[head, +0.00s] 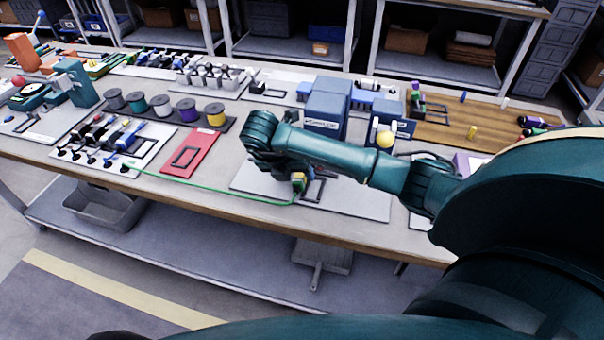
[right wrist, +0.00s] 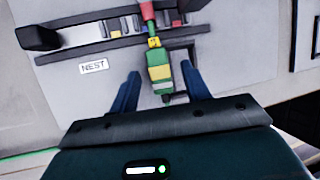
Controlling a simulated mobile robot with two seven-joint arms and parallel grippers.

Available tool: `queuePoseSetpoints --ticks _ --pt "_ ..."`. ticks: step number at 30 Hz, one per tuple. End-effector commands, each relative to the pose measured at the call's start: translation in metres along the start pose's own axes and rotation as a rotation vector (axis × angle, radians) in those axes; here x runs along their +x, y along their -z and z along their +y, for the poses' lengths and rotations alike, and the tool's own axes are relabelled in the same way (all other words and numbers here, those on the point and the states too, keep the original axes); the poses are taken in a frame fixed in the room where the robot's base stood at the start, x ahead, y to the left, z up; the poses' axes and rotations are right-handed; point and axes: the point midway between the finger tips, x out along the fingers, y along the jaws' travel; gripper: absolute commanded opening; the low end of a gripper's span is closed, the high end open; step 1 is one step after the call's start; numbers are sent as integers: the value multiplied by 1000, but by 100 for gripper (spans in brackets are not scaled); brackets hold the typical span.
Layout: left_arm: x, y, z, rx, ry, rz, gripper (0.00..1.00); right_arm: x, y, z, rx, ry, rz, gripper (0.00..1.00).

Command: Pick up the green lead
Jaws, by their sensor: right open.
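The green lead (head: 222,198) runs as a thin green cord from the black plug rack at the left to a grey plate at the front of the bench. Its thick green and yellow end (right wrist: 160,70) shows in the right wrist view. My right gripper (right wrist: 161,80) is open, with one blue finger on each side of this end and visible gaps between. In the head view my right gripper (head: 300,181) is low over the grey plate, partly hidden by my arm. My left gripper is not in view.
A plate marked NEST (right wrist: 93,67) with a black rectangular frame lies under the right gripper. A red plate (head: 191,152) and several wire spools (head: 160,107) stand to the left. A blue box machine (head: 326,107) stands just behind my arm.

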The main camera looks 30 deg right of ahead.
Motion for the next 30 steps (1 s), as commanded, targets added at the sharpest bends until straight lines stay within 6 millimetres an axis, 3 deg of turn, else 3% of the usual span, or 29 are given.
queuePoseSetpoints --ticks 9,25,30 --pt "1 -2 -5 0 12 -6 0 6 0 0 0 -1 0 46" --pt "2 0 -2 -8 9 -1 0 6 0 0 1 -1 0 3" --pt "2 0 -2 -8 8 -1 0 5 0 0 1 -1 -1 0"
